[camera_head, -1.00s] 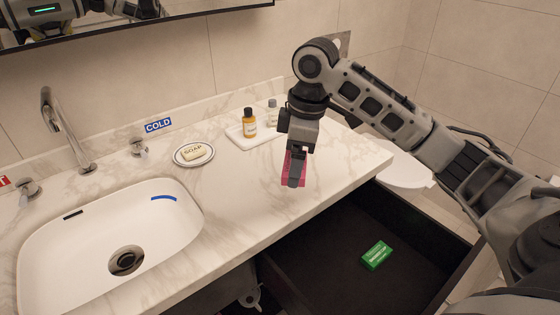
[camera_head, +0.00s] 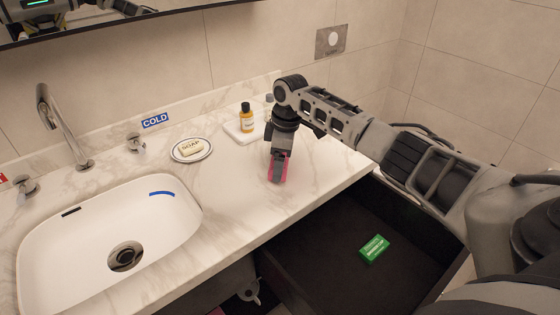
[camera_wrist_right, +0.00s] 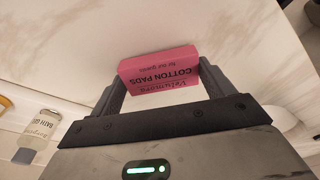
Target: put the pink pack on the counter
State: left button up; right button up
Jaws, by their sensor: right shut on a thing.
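The pink pack (camera_head: 284,171), labelled cotton pads, is between the fingers of my right gripper (camera_head: 279,168). The right wrist view shows the pack (camera_wrist_right: 158,72) with a finger against each end, so the gripper (camera_wrist_right: 160,85) is shut on it. The pack is over the marble counter (camera_head: 225,200), right of the soap dish; I cannot tell whether it touches the surface. My left gripper is not in view.
An open dark drawer (camera_head: 320,265) below the counter holds a green box (camera_head: 374,249). A soap dish (camera_head: 192,150), a tray (camera_head: 240,136) with small bottles (camera_head: 246,118) and the sink (camera_head: 100,240) surround clear counter.

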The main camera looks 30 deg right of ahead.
aim_at(286, 164)
jog(key=shift+f, duration=0.35)
jog(key=shift+f, duration=0.2)
jog(key=o, duration=0.9)
jog(key=shift+r, duration=0.15)
notch_tip(286, 164, up, 12)
jog(key=s+d, duration=0.1)
